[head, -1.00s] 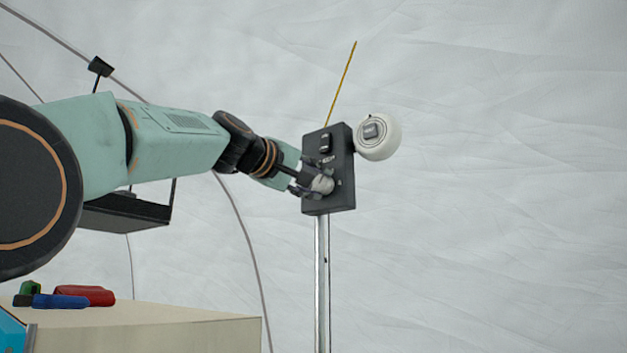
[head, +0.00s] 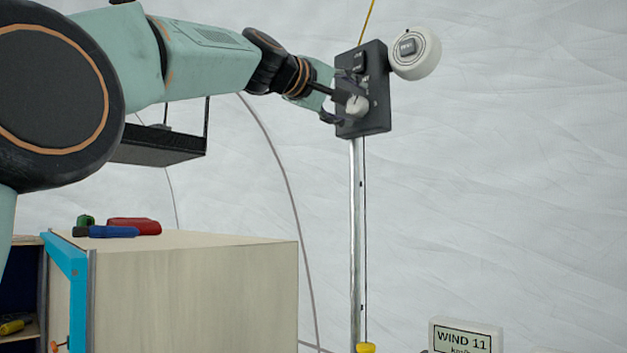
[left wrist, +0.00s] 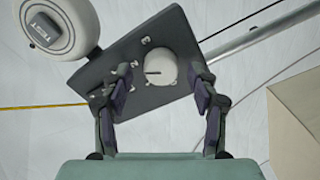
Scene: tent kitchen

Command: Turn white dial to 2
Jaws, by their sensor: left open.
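The white dial (head: 356,106) is a round knob on the face of a dark control box (head: 376,118), which is mounted on a metal pole. My left gripper (head: 342,104) is at the box face in front of the dial. In the left wrist view its open fingers (left wrist: 167,85) stand on either side of the dial, with gaps showing, and cover part of the box. My right gripper is not in view.
A round white unit (head: 416,54) is at the box's upper right. A pale cabinet (head: 200,290) with red, blue and green items on top stands below left. A sign (head: 466,336) reading "WIND 11" is at the bottom right. A black shelf (head: 160,147) hangs behind my arm.

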